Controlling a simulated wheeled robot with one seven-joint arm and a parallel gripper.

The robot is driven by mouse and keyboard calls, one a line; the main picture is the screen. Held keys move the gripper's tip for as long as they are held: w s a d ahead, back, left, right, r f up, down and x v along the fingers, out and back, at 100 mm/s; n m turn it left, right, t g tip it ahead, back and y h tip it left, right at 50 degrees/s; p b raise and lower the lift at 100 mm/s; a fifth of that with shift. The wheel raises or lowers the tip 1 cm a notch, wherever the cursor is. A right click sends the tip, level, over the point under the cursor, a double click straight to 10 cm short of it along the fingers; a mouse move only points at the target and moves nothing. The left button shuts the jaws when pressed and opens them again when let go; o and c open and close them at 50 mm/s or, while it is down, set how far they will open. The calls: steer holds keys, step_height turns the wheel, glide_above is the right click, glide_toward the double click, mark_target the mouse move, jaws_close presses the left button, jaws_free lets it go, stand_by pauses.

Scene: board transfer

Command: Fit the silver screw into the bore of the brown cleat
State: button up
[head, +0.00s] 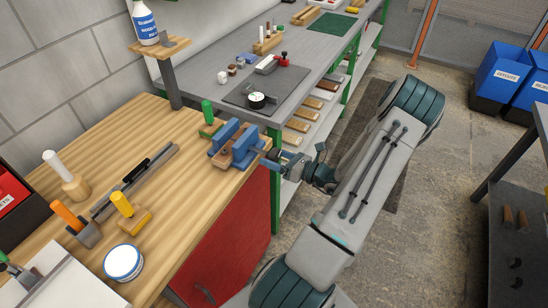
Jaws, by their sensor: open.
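My gripper (269,157) is at the right end of the blue vise (236,144) on the wooden bench; its fingertips are small and partly lost against the vise, and I cannot tell whether they touch it. I see nothing held. I cannot pick out the silver screw with certainty. A pale, whitish pin (55,162) stands upright in a tan block (75,188) at the bench's left. A yellow pin (121,204) rises from a brownish block (134,222) nearer the front. Which block is the brown cleat is unclear, and no empty bore can be made out.
An orange pin (66,214) in a grey block, a dark rail (138,180), a round white tub (123,262) and a green pin (207,110) also occupy the wooden bench (185,195). A grey bench (215,63) adjoins behind. Bare wood lies between rail and vise.

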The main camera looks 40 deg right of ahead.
steer(key=b+v, duration=0.2)
steer(key=v, duration=1.1)
steer(key=shift+s+b, duration=0.25)
steer(key=shift+b, duration=0.15)
